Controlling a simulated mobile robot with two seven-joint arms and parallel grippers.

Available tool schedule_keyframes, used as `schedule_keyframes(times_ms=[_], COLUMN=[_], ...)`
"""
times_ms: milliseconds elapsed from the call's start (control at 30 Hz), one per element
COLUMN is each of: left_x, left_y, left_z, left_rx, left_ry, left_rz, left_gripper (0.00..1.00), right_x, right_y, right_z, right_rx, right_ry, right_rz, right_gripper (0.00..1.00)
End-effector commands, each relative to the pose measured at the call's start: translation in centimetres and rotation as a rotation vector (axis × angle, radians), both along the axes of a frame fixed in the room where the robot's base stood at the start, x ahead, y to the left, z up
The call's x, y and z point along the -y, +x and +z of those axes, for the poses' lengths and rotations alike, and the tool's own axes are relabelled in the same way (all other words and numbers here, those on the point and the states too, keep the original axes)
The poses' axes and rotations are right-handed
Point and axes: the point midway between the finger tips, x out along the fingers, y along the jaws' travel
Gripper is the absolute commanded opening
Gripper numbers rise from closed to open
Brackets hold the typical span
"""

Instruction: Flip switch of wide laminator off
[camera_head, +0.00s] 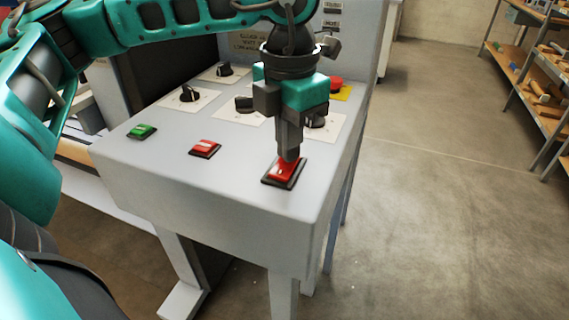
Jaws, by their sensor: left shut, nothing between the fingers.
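The wide laminator's control panel (235,185) is a light grey sloped console. A large red rocker switch (282,171) in a dark frame sits at its front right corner. My left gripper (288,157) points down with its fingers shut and empty. Its fingertips are at the upper part of the red switch and appear to touch it. They hide part of the switch, so I cannot tell clearly which way it is tipped. My right gripper is not in view.
A smaller red switch (205,148) and a green switch (142,131) lie to the left. Several black knobs (187,94) and a red emergency button (335,83) on yellow are behind. Shelves (545,100) stand at the right, with clear floor (440,200) between.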

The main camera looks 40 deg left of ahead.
Motion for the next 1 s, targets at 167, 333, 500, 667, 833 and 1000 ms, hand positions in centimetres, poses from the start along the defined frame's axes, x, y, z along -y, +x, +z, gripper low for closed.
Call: schedule_keyframes(times_ms=[167,333,500,667,833,1000], left_x=[0.0,0.0,0.0,0.0,0.0,0.0], left_y=[-0.1,0.0,0.0,0.0,0.0,0.0], left_z=[-0.1,1.1,2.5,3.8,5.2,6.4], left_rx=[-0.002,-0.002,-0.001,-0.002,-0.001,-0.001], left_ry=[0.001,0.001,-0.001,0.001,-0.001,0.000], left_rz=[-0.001,-0.001,-0.001,-0.001,0.000,0.000], left_gripper=[0.00,0.00,0.00,0.00,0.00,0.00], right_x=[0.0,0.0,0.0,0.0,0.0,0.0], right_y=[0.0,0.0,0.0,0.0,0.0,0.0], right_z=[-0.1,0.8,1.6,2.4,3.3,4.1], right_rx=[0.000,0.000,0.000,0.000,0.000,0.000], right_ry=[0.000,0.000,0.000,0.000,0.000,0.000], right_rz=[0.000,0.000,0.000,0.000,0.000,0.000], right_gripper=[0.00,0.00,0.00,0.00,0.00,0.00])
